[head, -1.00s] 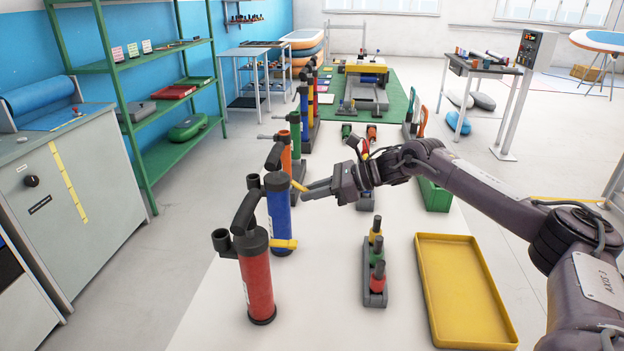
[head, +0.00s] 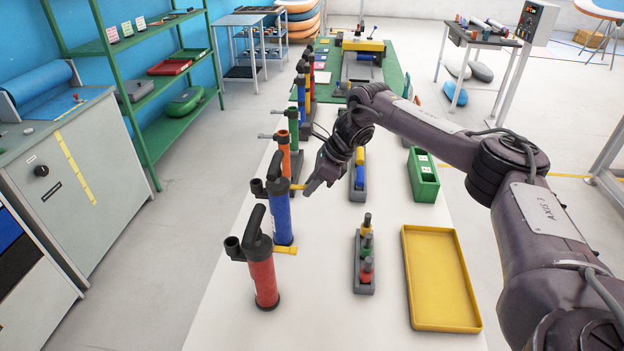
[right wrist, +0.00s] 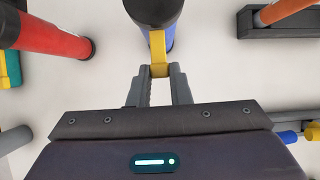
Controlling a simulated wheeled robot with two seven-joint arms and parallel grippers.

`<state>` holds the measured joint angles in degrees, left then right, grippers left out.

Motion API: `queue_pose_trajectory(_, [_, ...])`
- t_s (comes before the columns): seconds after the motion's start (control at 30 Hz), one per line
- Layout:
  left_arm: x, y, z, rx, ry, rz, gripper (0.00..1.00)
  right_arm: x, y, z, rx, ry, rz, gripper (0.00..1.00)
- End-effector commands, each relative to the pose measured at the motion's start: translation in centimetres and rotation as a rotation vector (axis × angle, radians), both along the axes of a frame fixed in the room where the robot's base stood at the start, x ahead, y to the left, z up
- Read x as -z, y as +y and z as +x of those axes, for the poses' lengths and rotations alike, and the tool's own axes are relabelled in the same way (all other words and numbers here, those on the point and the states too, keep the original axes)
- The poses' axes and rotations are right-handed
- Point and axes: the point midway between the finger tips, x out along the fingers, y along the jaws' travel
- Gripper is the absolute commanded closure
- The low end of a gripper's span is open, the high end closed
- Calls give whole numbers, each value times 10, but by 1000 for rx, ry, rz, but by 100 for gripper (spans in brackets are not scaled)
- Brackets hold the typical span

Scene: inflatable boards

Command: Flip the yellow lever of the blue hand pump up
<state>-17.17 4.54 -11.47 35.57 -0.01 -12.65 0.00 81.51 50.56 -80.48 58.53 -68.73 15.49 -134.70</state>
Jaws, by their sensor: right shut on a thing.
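The blue hand pump (head: 281,218) stands upright on the white table behind the red pump, with a black cap and handle. Its yellow lever (head: 297,187) sticks out to the right from the cap. My right gripper (head: 306,190) reaches it from the right and is shut on the lever's outer end. In the right wrist view, the yellow lever (right wrist: 157,46) runs from the pump's black cap (right wrist: 154,10) in between the two fingertips (right wrist: 157,72). Part of the blue body (right wrist: 168,38) shows below the cap. My left gripper is not in view.
A red pump (head: 263,280) with its own yellow lever stands nearest. Orange, green and other pumps line up behind. A block with several coloured pieces (head: 357,272), a yellow tray (head: 440,320) and a green box (head: 423,180) are to the right.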

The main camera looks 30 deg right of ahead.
Motion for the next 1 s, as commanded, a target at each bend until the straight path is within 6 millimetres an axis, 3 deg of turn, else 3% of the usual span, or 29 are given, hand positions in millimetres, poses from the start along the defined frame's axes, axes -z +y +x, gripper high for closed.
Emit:
queue_pose_trajectory(0.47, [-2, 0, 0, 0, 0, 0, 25, 1, 0, 0, 0, 12, -14, 100])
queue_pose_trajectory(0.5, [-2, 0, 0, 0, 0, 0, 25, 1, 0, 0, 0, 12, -14, 81])
queue_pose_trajectory(0.67, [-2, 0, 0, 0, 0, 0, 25, 1, 0, 0, 0, 11, -13, 60])
queue_pose_trajectory(1.0, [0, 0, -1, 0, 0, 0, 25, -3, -2, -1, 1, 9, -12, 60])
